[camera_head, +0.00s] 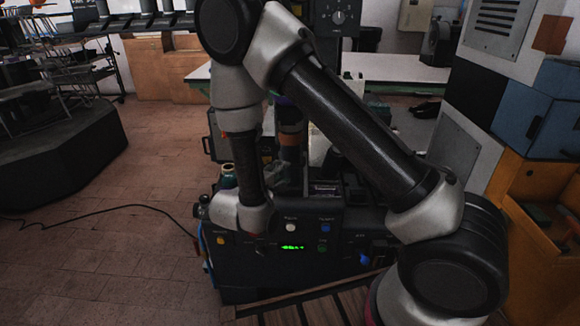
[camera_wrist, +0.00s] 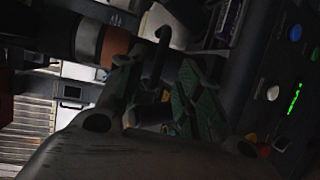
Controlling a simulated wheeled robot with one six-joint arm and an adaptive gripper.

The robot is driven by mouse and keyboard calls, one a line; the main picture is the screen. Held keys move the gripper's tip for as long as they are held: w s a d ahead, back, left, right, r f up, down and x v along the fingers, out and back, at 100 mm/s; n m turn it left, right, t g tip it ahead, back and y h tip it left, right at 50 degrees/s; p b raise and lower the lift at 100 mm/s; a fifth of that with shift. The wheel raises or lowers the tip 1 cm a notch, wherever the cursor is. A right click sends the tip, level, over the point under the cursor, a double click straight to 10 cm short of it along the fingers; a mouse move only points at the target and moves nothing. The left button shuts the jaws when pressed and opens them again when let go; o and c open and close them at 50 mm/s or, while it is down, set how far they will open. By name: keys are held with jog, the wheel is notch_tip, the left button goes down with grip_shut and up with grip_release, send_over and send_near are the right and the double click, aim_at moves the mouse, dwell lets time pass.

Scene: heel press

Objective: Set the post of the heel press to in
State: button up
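The heel press (camera_head: 340,262) is a dark machine with a button panel and a lit green display, low in the middle of the head view. A grey upright with an orange-brown band (camera_head: 290,153) rises behind my arm; I cannot tell whether it is the post. A banded cylinder (camera_wrist: 116,45) shows at the upper left of the wrist view. My gripper (camera_wrist: 160,72) shows there with its fingers apart and green pads visible. A dark hooked part is near the fingertips; contact is unclear. My arm hides much of the press in the head view.
The panel carries a white button (camera_head: 292,227), a blue button (camera_head: 326,227) and a yellow one at its left end. A small green bottle (camera_head: 227,172) stands at the press's left. Orange and blue cabinets stand right. Brick floor at left is open, crossed by a black cable.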

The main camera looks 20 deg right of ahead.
aim_at(290, 151)
jog(key=x, duration=0.7)
jog(key=shift+w+d+f, duration=0.1)
jog(key=shift+w+d, duration=0.05)
jog(key=shift+w, duration=0.05)
grip_shut()
